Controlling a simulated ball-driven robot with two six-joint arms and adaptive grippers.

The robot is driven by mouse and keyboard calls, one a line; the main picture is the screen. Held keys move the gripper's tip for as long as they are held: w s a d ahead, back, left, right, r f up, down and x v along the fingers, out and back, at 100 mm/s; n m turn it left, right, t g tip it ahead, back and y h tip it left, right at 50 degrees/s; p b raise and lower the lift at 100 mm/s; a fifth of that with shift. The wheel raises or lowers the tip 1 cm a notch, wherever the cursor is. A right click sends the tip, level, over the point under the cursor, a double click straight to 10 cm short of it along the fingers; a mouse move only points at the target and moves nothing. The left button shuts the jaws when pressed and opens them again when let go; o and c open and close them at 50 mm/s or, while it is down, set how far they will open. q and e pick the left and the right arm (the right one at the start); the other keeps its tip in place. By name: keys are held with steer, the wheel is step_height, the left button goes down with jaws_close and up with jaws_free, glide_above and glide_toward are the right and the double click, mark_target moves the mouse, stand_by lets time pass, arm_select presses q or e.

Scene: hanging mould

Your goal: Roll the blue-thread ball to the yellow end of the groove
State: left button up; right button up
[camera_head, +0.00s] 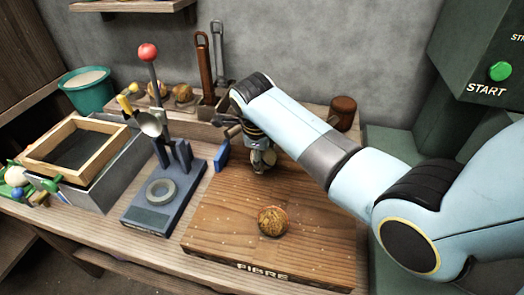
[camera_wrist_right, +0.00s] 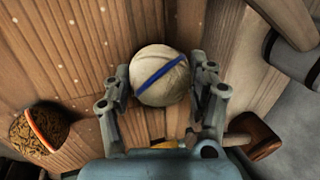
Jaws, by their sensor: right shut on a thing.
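The blue-thread ball (camera_wrist_right: 161,76) is pale tan with a blue band across it. In the right wrist view it sits between the two fingers of my right gripper (camera_wrist_right: 160,88), which is shut on it. In the head view the right gripper (camera_head: 259,150) is over the back of the wooden board, with the pale ball (camera_head: 264,160) at its tip, partly covered. I cannot tell whether the ball touches the board. A small yellow piece (camera_wrist_right: 168,143) shows below the ball in the wrist view. I cannot make out the groove clearly. My left gripper is not in view.
A brown ball with an orange band (camera_wrist_right: 40,128) lies on the board marked FIBRE (camera_head: 215,243); it also shows in the head view (camera_head: 272,221). A blue-grey stand with a lever (camera_head: 150,218) and a framed box (camera_head: 42,160) are left. A brown cylinder (camera_head: 343,112) stands behind.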

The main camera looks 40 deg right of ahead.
steer(key=shift+f, duration=0.7)
steer(key=shift+f, duration=0.1)
steer(key=o, duration=1.4)
steer(key=v, duration=1.2)
